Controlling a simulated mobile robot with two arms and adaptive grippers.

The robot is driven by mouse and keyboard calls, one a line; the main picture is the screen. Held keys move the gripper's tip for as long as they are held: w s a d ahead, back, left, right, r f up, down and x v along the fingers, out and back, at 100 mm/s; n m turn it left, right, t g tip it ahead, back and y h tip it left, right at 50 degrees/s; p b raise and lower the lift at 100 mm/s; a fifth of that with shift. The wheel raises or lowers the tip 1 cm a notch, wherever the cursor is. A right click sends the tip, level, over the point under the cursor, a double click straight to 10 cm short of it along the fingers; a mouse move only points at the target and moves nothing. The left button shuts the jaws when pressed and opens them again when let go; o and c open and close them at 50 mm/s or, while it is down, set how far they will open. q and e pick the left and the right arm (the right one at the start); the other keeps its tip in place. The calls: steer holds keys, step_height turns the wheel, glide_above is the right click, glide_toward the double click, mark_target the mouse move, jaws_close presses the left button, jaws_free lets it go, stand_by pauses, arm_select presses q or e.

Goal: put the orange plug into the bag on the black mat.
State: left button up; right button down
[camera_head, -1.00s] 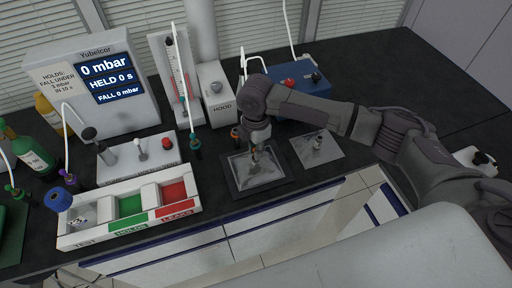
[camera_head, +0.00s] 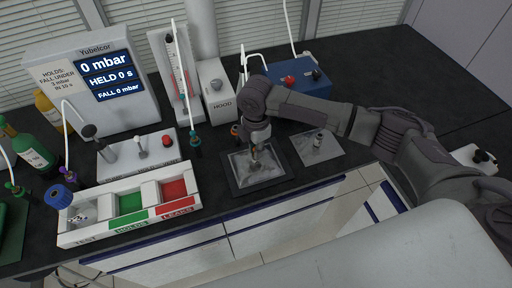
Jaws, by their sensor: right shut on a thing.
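A clear bag (camera_head: 268,173) lies flat on the black mat (camera_head: 236,188) at the front edge of the bench. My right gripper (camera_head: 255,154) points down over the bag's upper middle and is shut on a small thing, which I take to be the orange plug. The fingers hide most of it, and I cannot tell whether it touches or enters the bag. A small orange-and-dark piece (camera_head: 236,131) also shows just left of the gripper. My left gripper is not in view.
A second bag sits on a grey mat (camera_head: 331,153) to the right. A white tray (camera_head: 71,239) with green and red compartments lies left. A white hood box (camera_head: 217,98) and a blue box (camera_head: 310,86) stand behind. The bench's far right is clear.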

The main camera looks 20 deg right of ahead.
steer(key=c, duration=1)
jaws_free()
steer(key=shift+c, duration=0.2)
steer(key=shift+r, duration=0.15)
step_height(320, 180, up, 12)
